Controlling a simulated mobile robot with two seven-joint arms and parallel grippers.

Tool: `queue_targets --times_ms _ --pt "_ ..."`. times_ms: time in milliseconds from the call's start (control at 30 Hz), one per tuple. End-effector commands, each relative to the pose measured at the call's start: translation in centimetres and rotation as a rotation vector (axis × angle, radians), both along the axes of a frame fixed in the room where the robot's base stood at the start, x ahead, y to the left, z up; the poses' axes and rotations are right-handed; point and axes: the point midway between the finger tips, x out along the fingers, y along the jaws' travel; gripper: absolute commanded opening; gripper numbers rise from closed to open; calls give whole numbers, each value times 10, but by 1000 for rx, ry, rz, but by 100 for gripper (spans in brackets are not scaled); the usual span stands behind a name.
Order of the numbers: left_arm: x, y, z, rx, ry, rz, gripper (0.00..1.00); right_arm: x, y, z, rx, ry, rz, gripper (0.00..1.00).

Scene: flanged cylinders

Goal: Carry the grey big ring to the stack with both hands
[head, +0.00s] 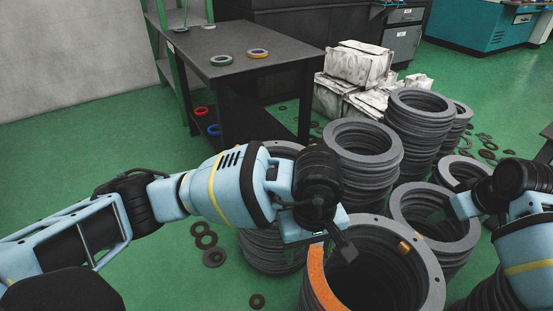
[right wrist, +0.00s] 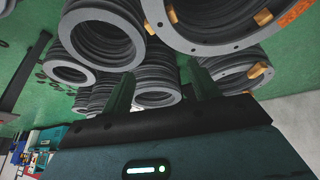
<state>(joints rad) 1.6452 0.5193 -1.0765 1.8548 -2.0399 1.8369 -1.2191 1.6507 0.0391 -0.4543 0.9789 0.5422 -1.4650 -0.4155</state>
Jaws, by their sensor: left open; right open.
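The grey big ring (head: 431,275) is in the front of the head view, with small holes in its rim, an orange patch on its left side and a brass-coloured piece inside. It also shows at the top of the right wrist view (right wrist: 212,48). My left gripper (head: 325,240) is open at the ring's back left rim; I cannot tell whether it touches. My right gripper (head: 447,212) is open and empty right of the ring, partly hidden by my arm. Its two fingers (right wrist: 163,92) stand apart below the ring in the wrist view. Several stacks of grey rings, including a tall stack (head: 418,125), stand behind.
White wrapped blocks (head: 358,65) lie behind the stacks. Small dark rings (head: 214,257) lie on the green floor at left. Floor at the far left is clear.

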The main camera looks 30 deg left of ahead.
Motion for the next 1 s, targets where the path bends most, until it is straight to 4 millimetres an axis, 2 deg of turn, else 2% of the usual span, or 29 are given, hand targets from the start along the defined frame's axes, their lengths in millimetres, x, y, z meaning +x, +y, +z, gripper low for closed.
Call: queue_targets --times_ms 1000 --pt "1 0 45 0 -31 0 61 -8 -6 23 0 0 -1 61"
